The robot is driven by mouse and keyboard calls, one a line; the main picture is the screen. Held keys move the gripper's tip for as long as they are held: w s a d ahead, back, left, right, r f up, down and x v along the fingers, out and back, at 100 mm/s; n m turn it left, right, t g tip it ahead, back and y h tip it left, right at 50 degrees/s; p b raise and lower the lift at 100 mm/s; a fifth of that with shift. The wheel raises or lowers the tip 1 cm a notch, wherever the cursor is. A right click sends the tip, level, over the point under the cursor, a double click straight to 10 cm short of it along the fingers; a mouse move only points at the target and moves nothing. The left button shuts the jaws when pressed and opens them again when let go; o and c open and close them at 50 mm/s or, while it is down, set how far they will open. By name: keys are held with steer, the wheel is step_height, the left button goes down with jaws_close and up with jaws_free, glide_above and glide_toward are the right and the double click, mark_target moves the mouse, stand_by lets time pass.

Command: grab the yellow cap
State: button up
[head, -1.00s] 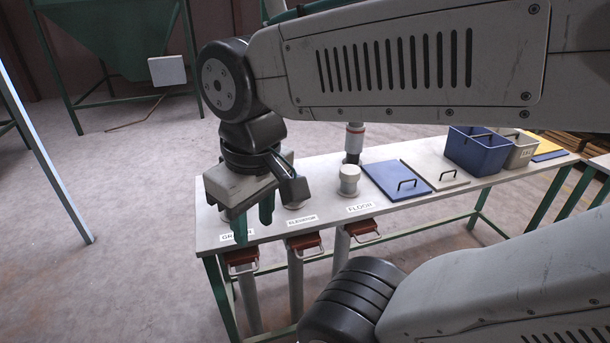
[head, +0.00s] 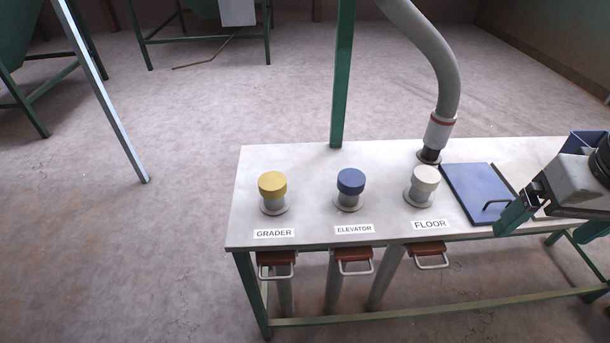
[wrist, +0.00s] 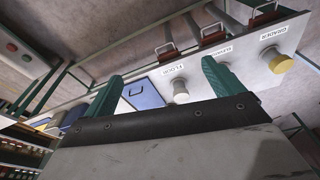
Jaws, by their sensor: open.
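The yellow cap (head: 272,184) sits upright on the port behind the GRADER label at the left end of the white bench (head: 315,163). It also shows near the right edge of the wrist view (wrist: 281,63). A blue cap (head: 351,181) is on the ELEVATOR port and a white cap (head: 426,178) on the FLOOR port. My gripper (head: 548,230) is at the right edge of the head view, far right of the yellow cap. Its green fingers are spread and empty in the wrist view (wrist: 163,70). Nothing hides the cap.
A grey hose (head: 450,85) meets a fitting on the bench behind the white cap. A green post (head: 342,80) rises at the bench's back edge. A blue lid with a handle (head: 472,190) lies near my gripper. Red-brown handled slides (head: 353,256) hang under the front edge.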

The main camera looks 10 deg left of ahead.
steer(key=w+a+f+n+t+y, duration=0.1)
steer(key=w+a+f+n+t, duration=0.3)
steer(key=w+a, duration=0.65)
steer(key=n+t+y, duration=0.3)
steer(key=t+y, duration=0.1)
steer(key=y, duration=0.3)
glide_toward(274, 183)
steer(key=shift+w+a+f, duration=0.85)
steer(key=shift+a+f, duration=0.2)
steer(key=shift+f, duration=0.1)
steer(key=shift+w+a+f+t, duration=0.15)
steer(key=shift+w+a+t, duration=0.05)
steer(key=shift+a+t, duration=0.1)
steer(key=x, duration=0.7)
steer(key=shift+w+d+r, duration=0.1)
steer(key=shift+w+r, duration=0.15)
steer(key=shift+r, duration=0.05)
steer(key=c, duration=1)
